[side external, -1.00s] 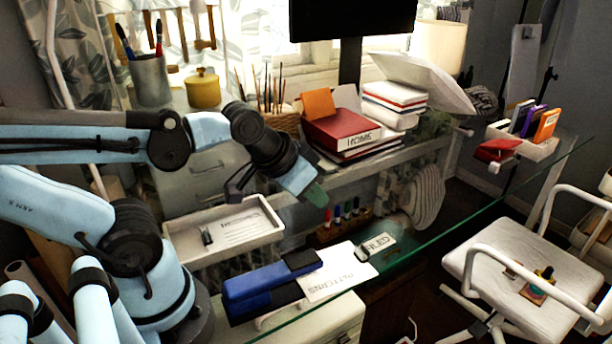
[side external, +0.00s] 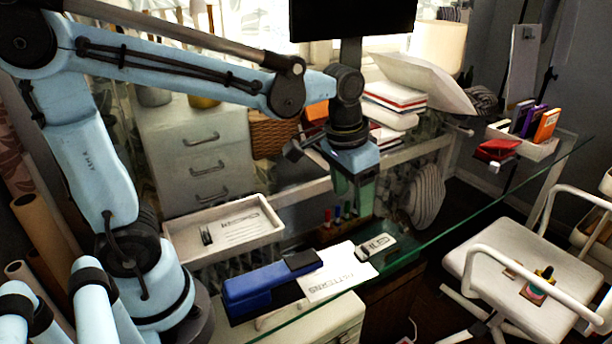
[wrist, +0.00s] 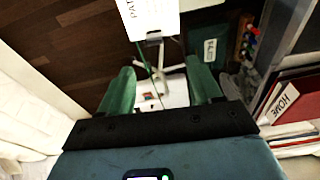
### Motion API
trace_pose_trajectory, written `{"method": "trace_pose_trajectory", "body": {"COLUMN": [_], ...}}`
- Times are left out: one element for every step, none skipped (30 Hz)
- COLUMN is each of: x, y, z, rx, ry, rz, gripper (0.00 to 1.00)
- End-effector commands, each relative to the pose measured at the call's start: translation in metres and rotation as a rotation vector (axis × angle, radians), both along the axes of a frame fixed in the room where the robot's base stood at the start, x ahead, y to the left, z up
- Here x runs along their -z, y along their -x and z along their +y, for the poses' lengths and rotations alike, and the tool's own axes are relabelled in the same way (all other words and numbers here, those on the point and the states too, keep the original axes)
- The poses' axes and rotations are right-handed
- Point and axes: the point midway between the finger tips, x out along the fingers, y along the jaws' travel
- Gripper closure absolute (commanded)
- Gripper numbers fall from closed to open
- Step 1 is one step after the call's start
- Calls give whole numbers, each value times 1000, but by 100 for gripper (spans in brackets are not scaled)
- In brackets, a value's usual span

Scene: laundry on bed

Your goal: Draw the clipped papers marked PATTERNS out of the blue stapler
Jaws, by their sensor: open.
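The blue stapler (side external: 262,286) lies on the glass desk at the front. The white papers marked PATTERNS (side external: 335,274) stick out to the right from its jaw end, flat on the glass; they also show at the top edge of the wrist view (wrist: 150,14). My gripper (side external: 354,208) points down behind the papers and above desk level. In the wrist view, its two green fingers (wrist: 160,90) are apart with nothing between them. The stapler is outside the wrist view.
Marker pens (side external: 337,215) stand behind, near my gripper. A white tray (side external: 180,247) sits to the left. A red binder marked HOME (wrist: 285,100) and a stack of books (side external: 395,97) are at the back.

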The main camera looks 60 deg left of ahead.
Motion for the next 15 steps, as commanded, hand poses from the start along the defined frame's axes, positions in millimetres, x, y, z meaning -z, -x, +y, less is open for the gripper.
{"method": "trace_pose_trajectory", "body": {"x": [3, 5, 7, 8, 10, 11, 12, 13, 14, 15, 16, 17, 19, 21, 24], "y": [-7, -10, -13, -15, -17, -19, -20, -21, -22, -22, -23, -23, -23, -23, -23], "z": [-4, -6, -8, -9, -10, -11, -12, -13, -14, -14, -14, -14, -15, -15, -14], "rx": [7, 9, 12, 14, 16, 18, 19, 20, 21, 21, 22, 22, 22, 22, 22], "ry": [-3, -5, -7, -8, -11, -12, -14, -14, -15, -15, -17, -17, -17, -17, -17], "rz": [37, 57, 82, 99, 112, 129, 139, 149, 157, 162, 165, 168, 169, 170, 169], "gripper": [36, 36, 36, 36, 36, 36, 36, 36, 36, 36, 36, 36, 36, 36, 36]}}
